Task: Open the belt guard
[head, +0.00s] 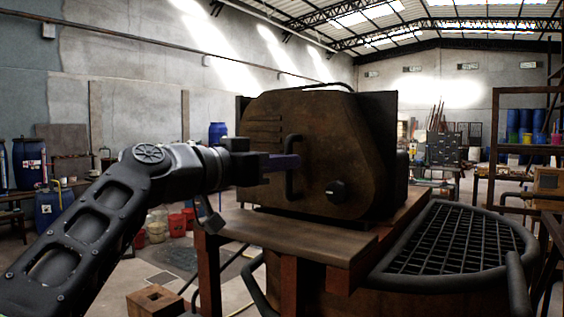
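The belt guard (345,150) is a large rusty brown cover with a sloped, rounded outline, standing on a bench in the middle of the head view. It looks closed against the dark housing behind it. Its upright black bar handle (291,187) is on the face turned to me, with a round black knob (337,191) to the lower right. My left gripper (285,162) reaches in from the left, level with the middle of the handle. Its dark fingers overlap the handle in the picture. Whether they are around it or touching it, I cannot tell. My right gripper is out of view.
The guard stands on a wooden bench top (300,240) with reddish legs. A round vat with a black grating (455,240) is at the right front. A small wooden box (155,301) lies on the floor below my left arm. Red buckets (177,224) stand farther back.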

